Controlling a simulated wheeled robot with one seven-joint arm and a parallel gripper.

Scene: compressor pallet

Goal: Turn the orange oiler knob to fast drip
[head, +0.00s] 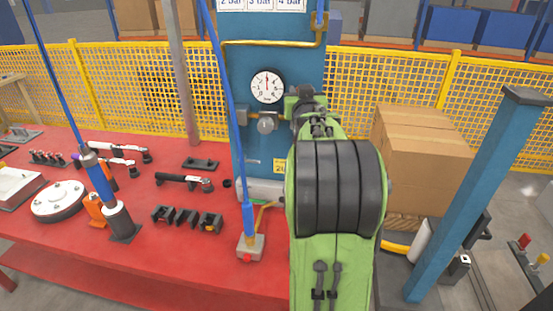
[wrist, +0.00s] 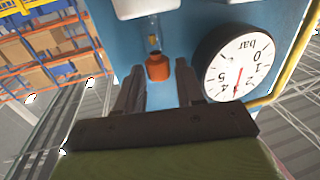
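The orange oiler knob (wrist: 158,67) shows in the wrist view, below a small clear sight glass (wrist: 153,38) on the blue panel. My gripper (wrist: 159,72) is open, with one dark finger on each side of the knob. A gap shows between each finger and the knob, so I see no contact. In the head view my green arm covers the knob, and the fingers cannot be made out. The drip setting cannot be read.
A round pressure gauge (head: 267,86) is on the blue panel (head: 275,58); in the wrist view the gauge (wrist: 236,68) is close beside the right finger. A yellow pipe (wrist: 288,62) runs past it. The red bench (head: 130,256) holds tools. Cardboard boxes (head: 425,145) stand right of my arm.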

